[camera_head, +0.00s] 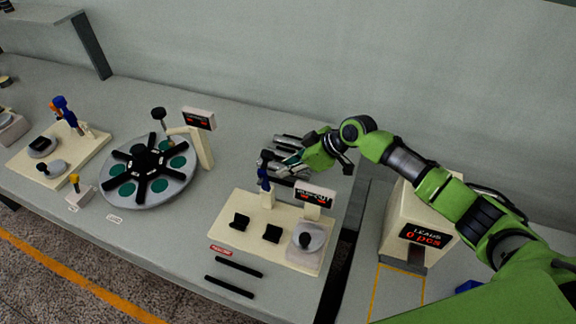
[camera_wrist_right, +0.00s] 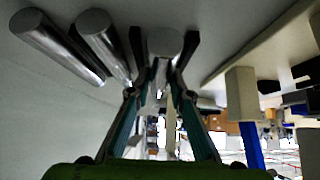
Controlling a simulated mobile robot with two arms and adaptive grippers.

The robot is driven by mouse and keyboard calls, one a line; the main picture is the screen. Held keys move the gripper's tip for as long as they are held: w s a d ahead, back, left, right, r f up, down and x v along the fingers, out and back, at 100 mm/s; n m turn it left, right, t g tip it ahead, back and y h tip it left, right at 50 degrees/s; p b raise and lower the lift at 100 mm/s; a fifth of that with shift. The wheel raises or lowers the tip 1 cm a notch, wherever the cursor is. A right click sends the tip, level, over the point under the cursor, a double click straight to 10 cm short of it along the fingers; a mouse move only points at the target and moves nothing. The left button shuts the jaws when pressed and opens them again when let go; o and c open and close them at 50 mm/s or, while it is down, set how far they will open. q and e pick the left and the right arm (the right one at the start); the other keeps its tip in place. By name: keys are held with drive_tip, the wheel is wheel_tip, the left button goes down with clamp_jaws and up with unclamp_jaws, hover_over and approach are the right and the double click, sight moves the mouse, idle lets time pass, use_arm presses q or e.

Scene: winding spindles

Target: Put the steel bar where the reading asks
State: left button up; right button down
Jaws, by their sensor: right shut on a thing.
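My right gripper (camera_head: 288,163) is at the bar rack behind the cream test board (camera_head: 232,222). In the right wrist view, its fingers (camera_wrist_right: 158,88) are closed around a steel bar (camera_wrist_right: 165,42), seen end-on. Other grey steel bars (camera_wrist_right: 105,40) lie beside it; they also show in the head view (camera_head: 291,140), partly hidden by my gripper. A small display (camera_head: 315,196) with red characters stands on the board; its text is too small to read surely. My left gripper is not in view.
A round grey turntable (camera_head: 150,190) with dark arms and green pads sits left, with another display (camera_head: 198,118). Two dark rods (camera_head: 233,262) lie in front of the board. A cream box with a red "LEADS 0 pcs" display (camera_head: 428,235) stands right, across a gap.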

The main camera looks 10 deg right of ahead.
drive_tip(key=shift+f, duration=0.1)
drive_tip(key=c, duration=1.8)
unclamp_jaws()
drive_tip(key=shift+o, duration=0.2)
